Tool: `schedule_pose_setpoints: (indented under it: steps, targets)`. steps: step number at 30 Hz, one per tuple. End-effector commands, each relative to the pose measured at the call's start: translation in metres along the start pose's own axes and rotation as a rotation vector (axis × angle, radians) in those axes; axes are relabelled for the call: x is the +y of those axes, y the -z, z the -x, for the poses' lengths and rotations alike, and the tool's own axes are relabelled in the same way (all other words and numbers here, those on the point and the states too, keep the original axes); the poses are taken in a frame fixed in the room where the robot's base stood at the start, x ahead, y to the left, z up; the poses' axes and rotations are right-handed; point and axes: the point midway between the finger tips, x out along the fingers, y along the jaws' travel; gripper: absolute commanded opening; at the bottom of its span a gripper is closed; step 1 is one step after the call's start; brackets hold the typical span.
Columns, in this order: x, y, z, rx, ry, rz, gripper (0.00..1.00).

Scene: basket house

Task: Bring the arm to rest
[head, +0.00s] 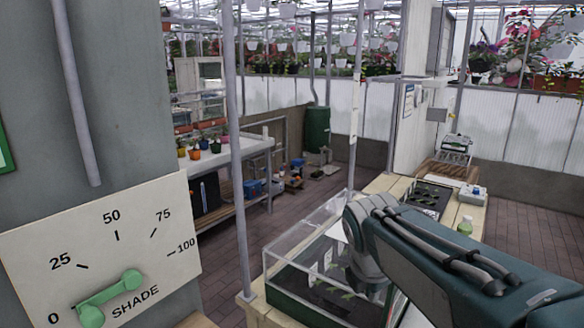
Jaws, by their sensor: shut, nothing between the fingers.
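My arm reaches in from the lower right of the head view. Its dark teal link with grey cables slopes up to the left and ends at a pale grey joint above a clear-walled case (290,238). What lies beyond that joint is hidden behind the link. My gripper does not show in this view, so I cannot see where it is relative to the case.
A shade dial (120,235) with a green handle (105,298) near 0 stands close on the left. A wooden bench (384,184) carries a seedling tray (428,197) and a small bottle (465,226). Grey posts rise nearby.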

Motion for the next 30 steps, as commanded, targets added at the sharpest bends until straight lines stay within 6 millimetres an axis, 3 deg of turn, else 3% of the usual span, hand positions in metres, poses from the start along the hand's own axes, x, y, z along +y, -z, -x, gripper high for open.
schedule_pose_setpoints:
  steps: [13, 24, 30]
  targets:
    - [-0.083, 0.022, 0.019, 0.096, -0.069, -0.968, 0.00]
    - [-0.145, 0.054, 0.016, 0.230, -0.070, -1.817, 0.00]
    - [-0.158, 0.062, 0.012, 0.271, -0.056, -2.036, 0.00]
